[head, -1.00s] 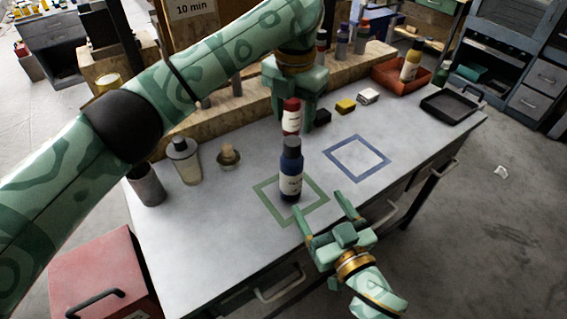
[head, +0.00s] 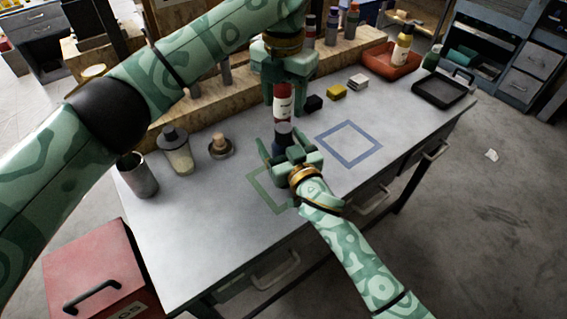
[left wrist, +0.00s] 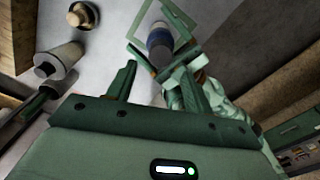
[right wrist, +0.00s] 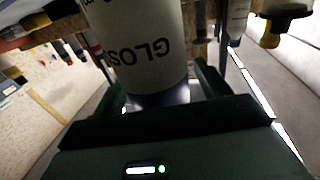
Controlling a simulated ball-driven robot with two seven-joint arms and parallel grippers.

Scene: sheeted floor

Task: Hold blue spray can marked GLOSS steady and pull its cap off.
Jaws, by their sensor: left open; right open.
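The blue spray can (head: 284,129) stands upright on the workbench at the green outlined square, its lower part hidden behind my right gripper in the head view. Its white GLOSS label (right wrist: 140,50) fills the right wrist view, upside down. My right gripper (head: 283,146) is open, low at the can, with a finger on each side of it. My left gripper (head: 284,108) is open and empty, above the can, pointing down. In the left wrist view the can's dark cap end (left wrist: 160,40) shows beyond the left fingers, apart from them.
A red-topped can (head: 283,90) shows behind the blue can. A cup (head: 137,175), a lidded jar (head: 177,155) and a small knobbed item (head: 220,145) stand at left. The blue outlined square (head: 349,144) is empty.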

